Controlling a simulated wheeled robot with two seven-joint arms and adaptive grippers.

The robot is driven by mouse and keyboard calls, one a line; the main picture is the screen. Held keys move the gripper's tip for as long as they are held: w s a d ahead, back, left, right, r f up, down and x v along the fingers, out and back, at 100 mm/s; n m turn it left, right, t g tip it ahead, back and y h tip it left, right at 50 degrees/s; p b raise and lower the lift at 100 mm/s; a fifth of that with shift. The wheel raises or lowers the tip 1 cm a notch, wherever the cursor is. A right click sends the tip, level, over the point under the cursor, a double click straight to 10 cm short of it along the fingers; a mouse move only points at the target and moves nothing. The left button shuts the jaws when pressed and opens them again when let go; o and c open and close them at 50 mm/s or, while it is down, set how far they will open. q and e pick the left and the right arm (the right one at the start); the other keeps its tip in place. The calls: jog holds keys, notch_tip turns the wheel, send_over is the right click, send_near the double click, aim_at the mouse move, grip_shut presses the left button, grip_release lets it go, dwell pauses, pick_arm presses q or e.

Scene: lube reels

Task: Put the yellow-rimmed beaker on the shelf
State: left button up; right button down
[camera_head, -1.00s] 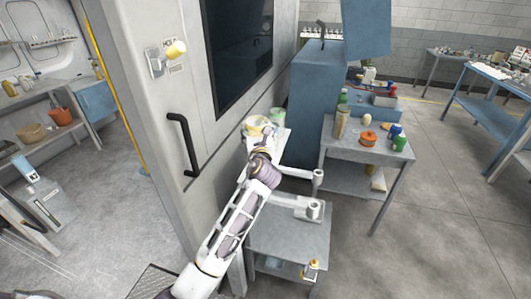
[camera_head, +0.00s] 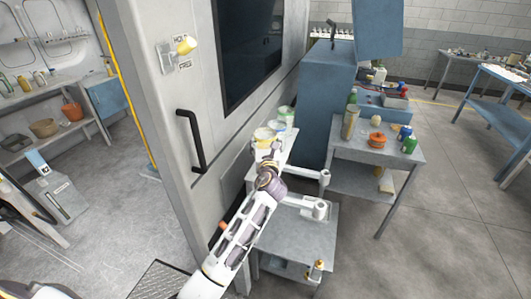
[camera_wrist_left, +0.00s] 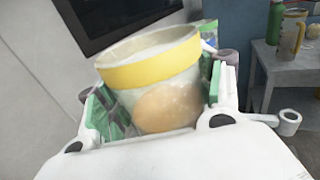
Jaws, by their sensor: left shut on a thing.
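The yellow-rimmed beaker (camera_head: 264,134) is pale, with a broad yellow band and a tan patch, and fills the middle of the left wrist view (camera_wrist_left: 150,75). My left gripper (camera_head: 266,147) is shut on it, with green-lined fingers on either side in the wrist view. The beaker is roughly upright, slightly tilted in that view. A narrow pale shelf (camera_head: 288,146) runs along the machine's side, just beyond the gripper. Whether the beaker's base touches it is hidden by my gripper. My right gripper is not in view.
Other containers, including a green-rimmed one (camera_head: 286,113), stand on the shelf just behind the beaker. The grey machine (camera_head: 185,85) with a black handle (camera_head: 191,142) is close on the left. A low grey table (camera_head: 295,240) is below; a side table (camera_head: 375,150) with bottles is right.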

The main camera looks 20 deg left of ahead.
pick_arm(q)
notch_tip(320, 180, down, 3)
jog(key=shift+f, duration=0.15)
jog(key=shift+f+b, duration=0.3)
jog(key=shift+f, duration=0.1)
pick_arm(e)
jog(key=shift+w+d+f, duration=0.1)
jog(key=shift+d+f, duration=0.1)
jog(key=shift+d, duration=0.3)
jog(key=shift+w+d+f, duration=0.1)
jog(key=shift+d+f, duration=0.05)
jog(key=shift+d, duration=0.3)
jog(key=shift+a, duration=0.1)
pick_arm(q)
jog(key=shift+f, duration=0.1)
jog(key=o, duration=1.3)
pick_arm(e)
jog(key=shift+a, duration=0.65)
